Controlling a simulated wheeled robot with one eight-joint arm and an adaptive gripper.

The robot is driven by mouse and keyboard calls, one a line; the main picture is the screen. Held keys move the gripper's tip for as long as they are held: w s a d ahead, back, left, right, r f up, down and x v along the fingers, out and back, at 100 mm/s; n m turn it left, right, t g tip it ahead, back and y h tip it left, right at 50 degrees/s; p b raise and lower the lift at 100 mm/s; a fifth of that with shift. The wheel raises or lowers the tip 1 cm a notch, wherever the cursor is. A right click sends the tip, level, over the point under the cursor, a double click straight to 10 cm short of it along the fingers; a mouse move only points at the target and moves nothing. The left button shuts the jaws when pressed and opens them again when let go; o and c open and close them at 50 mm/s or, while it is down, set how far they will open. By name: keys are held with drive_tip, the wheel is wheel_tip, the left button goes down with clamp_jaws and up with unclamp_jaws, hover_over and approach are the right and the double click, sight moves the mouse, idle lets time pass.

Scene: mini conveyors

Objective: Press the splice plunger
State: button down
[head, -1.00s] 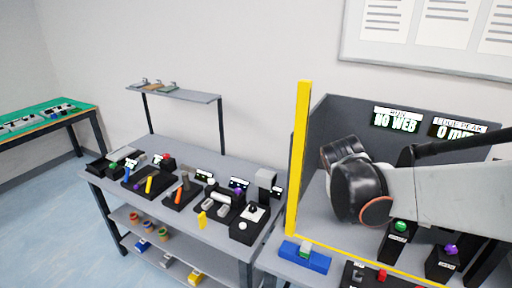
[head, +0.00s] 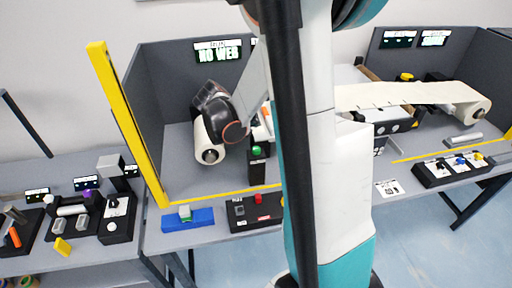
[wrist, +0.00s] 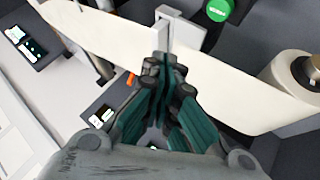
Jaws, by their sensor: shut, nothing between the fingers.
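My gripper (wrist: 164,62) is shut and empty in the wrist view, its teal fingers pressed together. Its tips are at the lower edge of a pale grey upright bracket (wrist: 182,30); I cannot tell whether they touch. A green round cap with white lettering (wrist: 218,9) is just beyond, up and right of the tips. A green-topped black post (head: 257,152) stands in the grey booth in the head view. No readable label tells me which part is the splice plunger. My arm and column hide the booth's right part and my gripper in the head view.
A white web strip (wrist: 95,30) runs behind the fingers towards a roll (wrist: 292,75). A yellow post (head: 125,120) edges the booth. A "NO WEB" display (head: 218,51) hangs at its back. A blue block (head: 187,219) and a red-button box (head: 256,208) lie in front.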

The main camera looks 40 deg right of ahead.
sight(254, 149)
drive_tip(key=shift+f, duration=0.2)
wheel_tip(254, 149, down, 8)
drive_tip(key=b, duration=0.6)
drive_tip(key=shift+f, duration=0.2)
drive_tip(key=shift+b, duration=0.3)
idle(0.7)
drive_tip(key=shift+f+b, duration=0.45)
drive_tip(key=shift+f+b, duration=0.45)
drive_tip(key=shift+f, duration=0.05)
idle(0.8)
drive_tip(key=shift+s+a+f+b, duration=0.2)
drive_tip(key=shift+f+b, duration=0.2)
drive_tip(key=shift+f, duration=0.1)
idle(0.7)
drive_tip(key=shift+w+d+r+p, duration=0.1)
drive_tip(key=shift+d+r+p, duration=0.05)
drive_tip(key=shift+r+p, duration=0.4)
drive_tip(key=shift+w+d+r+p, duration=0.15)
drive_tip(key=shift+r+p, duration=0.15)
drive_tip(key=shift+r, duration=0.4)
